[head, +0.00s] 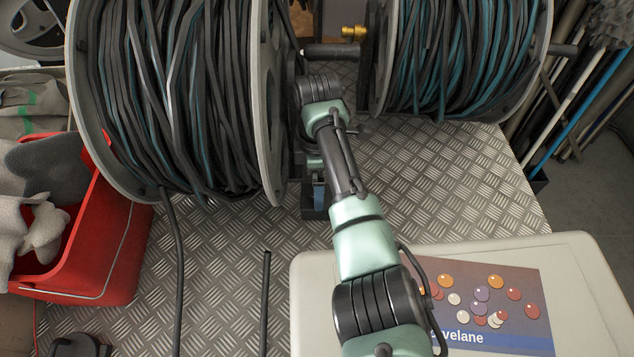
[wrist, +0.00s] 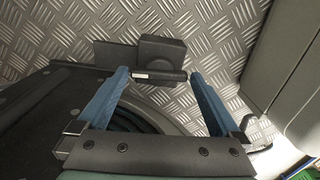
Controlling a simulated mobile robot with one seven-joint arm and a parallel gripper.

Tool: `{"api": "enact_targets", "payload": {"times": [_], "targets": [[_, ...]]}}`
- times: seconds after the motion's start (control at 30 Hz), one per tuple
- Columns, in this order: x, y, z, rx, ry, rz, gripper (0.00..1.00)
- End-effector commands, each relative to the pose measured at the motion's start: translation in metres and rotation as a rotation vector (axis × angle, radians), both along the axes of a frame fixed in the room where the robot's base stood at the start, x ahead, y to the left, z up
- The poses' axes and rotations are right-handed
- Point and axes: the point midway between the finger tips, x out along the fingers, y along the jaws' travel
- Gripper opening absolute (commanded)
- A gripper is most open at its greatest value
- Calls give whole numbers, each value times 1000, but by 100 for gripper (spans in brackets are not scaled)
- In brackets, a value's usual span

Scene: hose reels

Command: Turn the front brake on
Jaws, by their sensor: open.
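The front brake appears in the wrist view as a black block (wrist: 165,52) with a flat plate on its left and a short dark bar (wrist: 160,76) along its near side. My gripper (wrist: 158,78) is open, with one blue finger at each end of the bar. The bar lies between the fingertips; I cannot tell if they touch it. In the head view my gripper (head: 319,192) is low beside the right flange of the large hose reel (head: 180,90), and my arm hides most of the brake. The brake's on or off position cannot be told.
A second reel (head: 455,55) stands at the back right. A red bin (head: 125,255) with grey cloths is at the left. A pale case (head: 590,290) with a picture on its lid is at the front right.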

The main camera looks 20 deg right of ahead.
Motion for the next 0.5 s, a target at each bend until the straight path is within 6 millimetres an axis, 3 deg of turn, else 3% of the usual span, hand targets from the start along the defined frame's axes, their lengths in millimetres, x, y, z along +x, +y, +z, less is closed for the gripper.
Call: {"api": "enact_targets", "payload": {"times": [0.37,0.5], "targets": [[0,0,-8,0,0,1,100],[0,0,-8,0,0,0,78]]}}
